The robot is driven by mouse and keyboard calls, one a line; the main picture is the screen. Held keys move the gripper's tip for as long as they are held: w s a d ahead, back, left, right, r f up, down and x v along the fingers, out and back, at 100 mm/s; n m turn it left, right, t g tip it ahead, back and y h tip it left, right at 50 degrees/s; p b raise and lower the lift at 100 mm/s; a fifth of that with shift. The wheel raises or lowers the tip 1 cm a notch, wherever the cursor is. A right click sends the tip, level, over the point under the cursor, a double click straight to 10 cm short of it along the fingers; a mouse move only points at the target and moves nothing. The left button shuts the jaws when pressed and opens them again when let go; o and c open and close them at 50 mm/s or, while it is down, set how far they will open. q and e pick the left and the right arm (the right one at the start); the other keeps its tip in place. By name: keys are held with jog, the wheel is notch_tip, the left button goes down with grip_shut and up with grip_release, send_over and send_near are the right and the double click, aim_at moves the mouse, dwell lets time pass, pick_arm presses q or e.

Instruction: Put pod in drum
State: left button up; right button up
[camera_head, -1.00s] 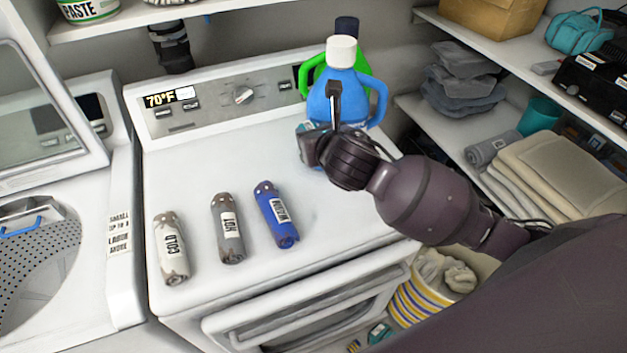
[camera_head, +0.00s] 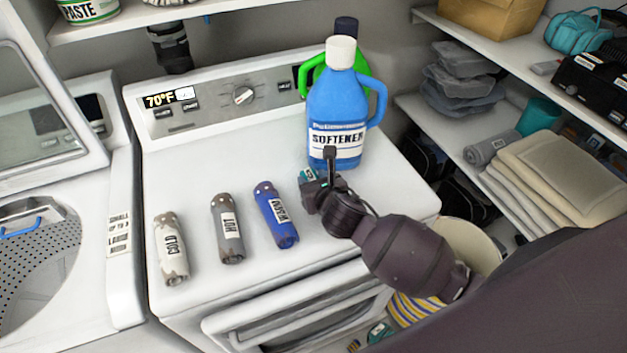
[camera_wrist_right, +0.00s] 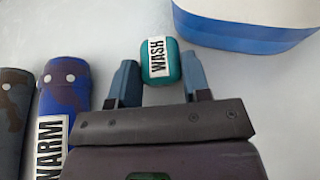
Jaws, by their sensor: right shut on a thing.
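The pod (camera_wrist_right: 159,58) is a small teal piece with a white WASH label, between my right fingertips in the right wrist view. A teal bit of the pod (camera_head: 307,174) shows at the gripper in the head view. My right gripper (camera_head: 320,170) is shut on it over the white machine top, in front of the blue softener bottle and right of the WARM cylinder. The drum (camera_head: 38,262) is the perforated metal tub of the open washer at far left, partly cut off by the picture edge. My left gripper is not in view.
A blue softener bottle (camera_head: 340,100) stands at the back right, a green-handled bottle behind it. COLD (camera_head: 171,248), HOT (camera_head: 228,229) and WARM (camera_head: 276,215) cylinders lie between my gripper and the washer. The washer's raised lid (camera_head: 45,90) stands behind the drum. Shelves flank the right.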

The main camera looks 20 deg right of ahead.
jog(key=shift+f, duration=0.15)
jog(key=o, duration=0.9)
